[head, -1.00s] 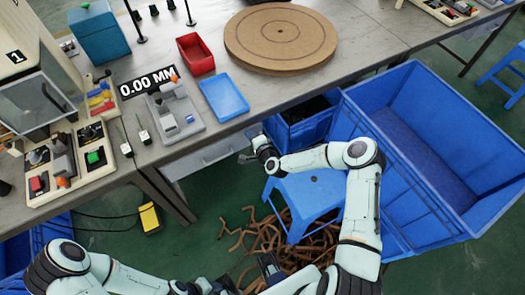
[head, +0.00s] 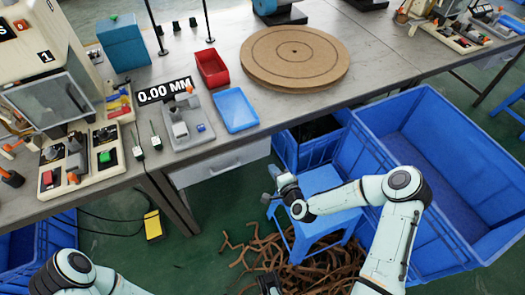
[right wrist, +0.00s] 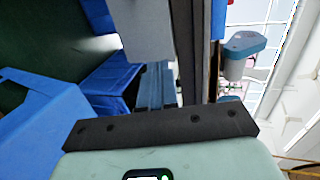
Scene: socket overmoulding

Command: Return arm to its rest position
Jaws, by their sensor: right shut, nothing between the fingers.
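My right arm (head: 403,200) comes up from the lower right, bends at its elbow, and its forearm runs left over the blue stool. The right gripper (head: 270,198) is shut and empty in front of the table's drawer, apart from the table. In the right wrist view, a dark bar (right wrist: 160,130) on my gripper crosses the lower part, with nothing held. My left arm (head: 72,270) shows only in part at the lower left. A dark piece (head: 270,283) at the bottom edge may be my left gripper; its jaws cannot be made out.
A blue stool (head: 318,182) stands under my right forearm. A large blue bin (head: 470,235) is close beside the right elbow. The table edge (head: 110,190) lies ahead, bearing a blue tray (head: 236,110) and a round board (head: 295,85). Brown curved pieces (head: 300,262) lie on the floor.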

